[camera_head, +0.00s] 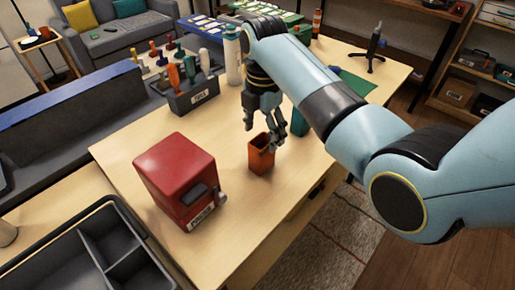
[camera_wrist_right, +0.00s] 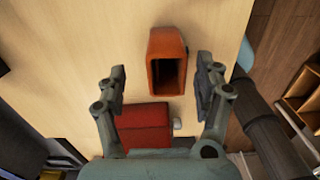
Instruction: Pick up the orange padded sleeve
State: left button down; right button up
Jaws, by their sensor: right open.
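The orange padded sleeve (camera_head: 261,157) stands upright on the wooden table, with its open top facing up. In the right wrist view the sleeve (camera_wrist_right: 156,48) lies ahead, between the lines of the two fingers and slightly beyond their tips. My right gripper (camera_head: 263,124) is open and empty, pointing down just above and behind the sleeve in the head view. In the right wrist view its fingers (camera_wrist_right: 162,78) are spread to either side, with no visible contact on the sleeve. My left gripper is not in view.
A red box (camera_head: 172,165) stands left of the sleeve; a teal object (camera_head: 299,122) stands close to its right, partly behind my gripper. A grey tool caddy (camera_head: 194,98) and a white bottle (camera_head: 233,62) stand farther back. The tabletop (camera_head: 225,262) in front is clear.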

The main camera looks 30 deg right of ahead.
aim_at(263, 141)
jog(key=shift+s+f, duration=0.2)
jog(key=shift+f, duration=1.35)
jog(key=f, duration=0.4)
jog(key=shift+s+a+f, duration=0.25)
jog(key=shift+s+a, duration=0.1)
jog(key=shift+a, duration=0.05)
jog(key=shift+w+f, duration=0.1)
jog(key=shift+f, duration=0.3)
jog(key=shift+c, duration=0.2)
jog(key=c, duration=1.2)
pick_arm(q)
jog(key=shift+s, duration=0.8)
pick_arm(e)
jog(key=shift+c, duration=0.2)
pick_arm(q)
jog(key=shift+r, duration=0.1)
pick_arm(e)
jog(key=shift+r, duration=0.2)
